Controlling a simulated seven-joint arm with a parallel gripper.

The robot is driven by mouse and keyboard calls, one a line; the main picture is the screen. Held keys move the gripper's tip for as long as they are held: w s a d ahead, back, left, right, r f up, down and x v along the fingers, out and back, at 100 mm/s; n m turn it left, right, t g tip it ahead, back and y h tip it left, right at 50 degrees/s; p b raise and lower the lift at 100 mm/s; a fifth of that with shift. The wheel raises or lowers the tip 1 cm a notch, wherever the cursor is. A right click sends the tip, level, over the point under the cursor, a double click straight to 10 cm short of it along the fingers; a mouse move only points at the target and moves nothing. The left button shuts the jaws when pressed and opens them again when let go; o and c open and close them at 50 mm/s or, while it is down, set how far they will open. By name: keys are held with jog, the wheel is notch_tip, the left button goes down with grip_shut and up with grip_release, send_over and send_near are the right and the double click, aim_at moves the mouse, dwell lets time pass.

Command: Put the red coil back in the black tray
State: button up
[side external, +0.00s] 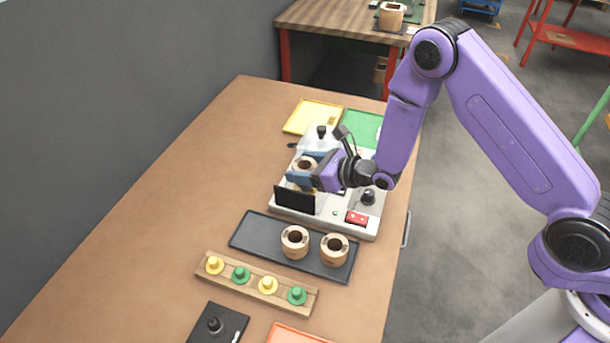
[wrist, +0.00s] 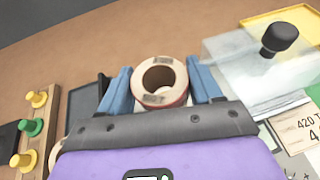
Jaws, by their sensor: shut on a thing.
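My gripper (side external: 304,167) is shut on a coil (side external: 305,162), with one blue finger on each side of it. It holds the coil over the white test machine (side external: 283,211). In the wrist view, the coil (wrist: 160,101) is a tan ring with a dark hole, small labels and a reddish tint around its side. It sits between the two fingers (wrist: 159,75). The black tray (side external: 255,231) lies in front of the machine, with two tan coils (side external: 295,242) (side external: 334,249) in its middle and right part. Its left part is bare. The coil's underside is hidden.
The machine has a black upright panel (side external: 294,200), a clear cover (wrist: 235,70) with a black knob and a red switch block (side external: 356,218). A wooden rack (side external: 228,281) of yellow and green pegs lies before the tray. Yellow (side external: 312,116) and green (side external: 362,128) trays lie behind.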

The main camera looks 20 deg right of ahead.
jog(key=shift+f, duration=1.45)
jog(key=shift+f, duration=0.1)
jog(key=o, duration=1.3)
jog(key=shift+f, duration=0.1)
jog(key=shift+v, duration=3.8)
